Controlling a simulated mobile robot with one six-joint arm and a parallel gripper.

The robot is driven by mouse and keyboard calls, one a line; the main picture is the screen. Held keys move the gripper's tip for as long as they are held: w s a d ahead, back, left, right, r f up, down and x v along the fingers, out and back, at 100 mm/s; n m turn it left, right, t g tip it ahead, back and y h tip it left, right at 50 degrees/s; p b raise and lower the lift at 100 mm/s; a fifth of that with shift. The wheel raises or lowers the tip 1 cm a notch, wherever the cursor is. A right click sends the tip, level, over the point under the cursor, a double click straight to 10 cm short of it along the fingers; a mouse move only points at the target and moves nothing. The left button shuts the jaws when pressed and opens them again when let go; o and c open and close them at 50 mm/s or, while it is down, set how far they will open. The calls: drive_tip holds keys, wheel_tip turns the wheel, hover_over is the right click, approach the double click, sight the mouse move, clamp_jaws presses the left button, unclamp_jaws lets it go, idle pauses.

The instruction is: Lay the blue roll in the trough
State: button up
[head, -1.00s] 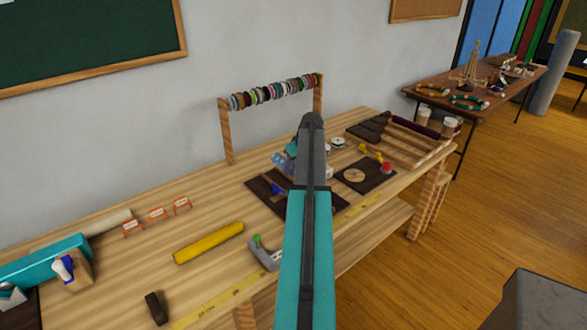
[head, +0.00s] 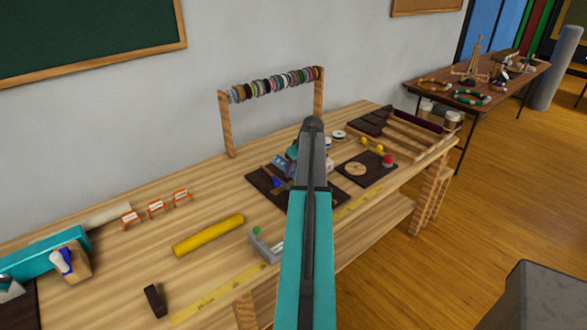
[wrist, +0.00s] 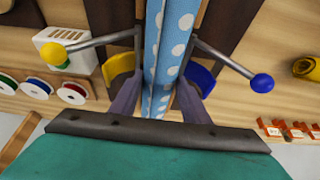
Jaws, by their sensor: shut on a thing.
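In the wrist view the blue roll (wrist: 172,45), light blue with white dots, runs up the picture between the fingers of my gripper (wrist: 158,95). The gripper is shut on it. The roll's lower end is near the palm; its far end leaves the picture. Dark brown surfaces show on both sides beneath it. In the head view my arm covers the gripper; a light blue patch shows left of the arm, and I cannot tell whether it is the roll. I cannot pick out the trough with certainty.
Rods with a yellow knob (wrist: 51,54) and a blue knob (wrist: 262,83) flank the roll. A yellow roll (head: 208,235), a grey clamp-like tool (head: 266,246) and a ribbon rack (head: 228,130) are on the table. The table around the yellow roll is mostly clear.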

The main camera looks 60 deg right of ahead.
drive_tip(key=shift+f+b, duration=0.8)
drive_tip(key=shift+f, duration=0.95)
drive_tip(key=o, duration=1.3)
drive_tip(key=shift+o, duration=0.2)
drive_tip(key=shift+r, duration=0.15)
drive_tip(key=b+v, duration=0.1)
drive_tip(key=v, duration=0.2)
drive_tip(key=shift+s+a+r, duration=0.1)
drive_tip(key=shift+s+r, duration=0.1)
drive_tip(key=shift+s, duration=0.05)
drive_tip(key=shift+b+v, duration=0.95)
drive_tip(key=shift+v, duration=4.05)
